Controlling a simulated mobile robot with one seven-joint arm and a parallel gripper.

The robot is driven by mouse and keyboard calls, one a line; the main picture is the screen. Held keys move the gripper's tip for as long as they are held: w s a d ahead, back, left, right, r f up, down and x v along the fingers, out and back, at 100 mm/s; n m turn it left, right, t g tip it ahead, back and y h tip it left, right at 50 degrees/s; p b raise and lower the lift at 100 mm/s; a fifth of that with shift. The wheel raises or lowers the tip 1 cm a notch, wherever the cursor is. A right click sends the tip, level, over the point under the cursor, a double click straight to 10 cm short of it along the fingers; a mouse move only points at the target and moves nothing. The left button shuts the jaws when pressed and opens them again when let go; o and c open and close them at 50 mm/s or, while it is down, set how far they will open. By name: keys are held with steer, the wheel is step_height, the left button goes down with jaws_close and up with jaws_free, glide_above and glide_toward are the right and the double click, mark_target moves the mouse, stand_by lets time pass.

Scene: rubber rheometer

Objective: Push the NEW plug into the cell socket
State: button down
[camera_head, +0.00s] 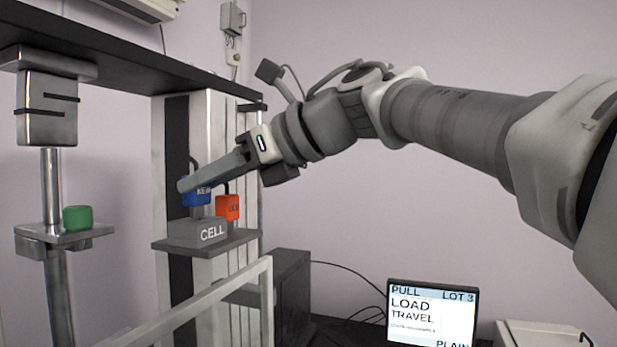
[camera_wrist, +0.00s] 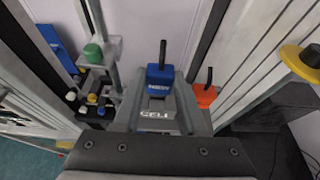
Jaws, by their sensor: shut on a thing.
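The NEW plug is a blue block (camera_head: 198,198) with lettering on its front and a black cable on top. It also shows in the wrist view (camera_wrist: 160,80), upright between the two fingers. My gripper (camera_head: 186,186) is shut on it; in the wrist view the fingertips (camera_wrist: 160,72) are at its sides. The grey block marked CELL (camera_head: 212,233) is directly below the blue plug, and its label shows in the wrist view (camera_wrist: 155,115). The socket opening is hidden, so I cannot tell whether the plug is in it.
An orange plug (camera_head: 228,208) with a black cable stands just right of the blue one, close to my finger. A green cylinder (camera_head: 78,218) sits on a plate at the left. A screen (camera_head: 432,315) stands at the lower right.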

steer(key=shift+f+b, duration=0.7)
steer(key=shift+f, duration=0.3)
steer(key=shift+c, duration=1.9)
jaws_free()
steer(key=shift+r, duration=0.1)
step_height(320, 180, up, 5)
steer(key=p, duration=0.5)
steer(key=shift+r, duration=0.1)
